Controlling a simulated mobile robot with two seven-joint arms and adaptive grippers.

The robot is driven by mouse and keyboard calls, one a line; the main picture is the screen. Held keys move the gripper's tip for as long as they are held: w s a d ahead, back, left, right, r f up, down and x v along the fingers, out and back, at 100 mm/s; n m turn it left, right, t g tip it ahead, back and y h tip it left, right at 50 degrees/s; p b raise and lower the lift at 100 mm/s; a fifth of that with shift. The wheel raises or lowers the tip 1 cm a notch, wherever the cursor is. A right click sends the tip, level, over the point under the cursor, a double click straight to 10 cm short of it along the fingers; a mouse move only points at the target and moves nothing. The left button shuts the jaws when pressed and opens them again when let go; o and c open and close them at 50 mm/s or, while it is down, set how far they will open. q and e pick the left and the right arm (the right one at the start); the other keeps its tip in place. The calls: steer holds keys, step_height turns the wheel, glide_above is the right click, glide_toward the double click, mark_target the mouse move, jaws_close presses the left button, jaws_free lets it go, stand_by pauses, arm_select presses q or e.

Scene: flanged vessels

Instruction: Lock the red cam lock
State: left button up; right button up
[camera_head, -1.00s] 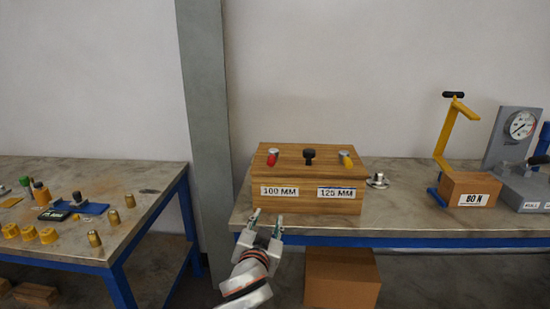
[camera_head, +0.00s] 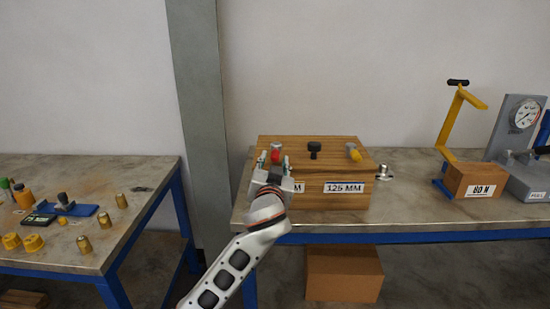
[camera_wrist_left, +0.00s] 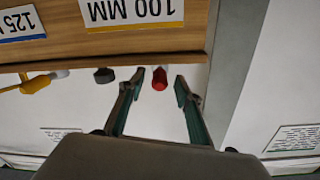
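The red cam lock (camera_head: 276,154) stands on top of the wooden box (camera_head: 335,170) at its left end. It also shows in the left wrist view (camera_wrist_left: 160,79), where the picture is upside down. My left gripper (camera_head: 274,163) is at the front left of the box, with its fingers spread. My gripper hides much of the 100 MM label in the head view. My right gripper is out of view.
A black knob (camera_head: 314,148) and a yellow-handled lock (camera_head: 353,152) stand on the same box to the right. A small metal piece (camera_head: 383,172) lies beside the box. The 80 N block (camera_head: 474,181) and a gauge stand farther right. A grey pillar (camera_head: 202,90) rises to the left.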

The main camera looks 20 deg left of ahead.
arm_select(q)
steer(key=shift+x, duration=1.4)
jaws_close()
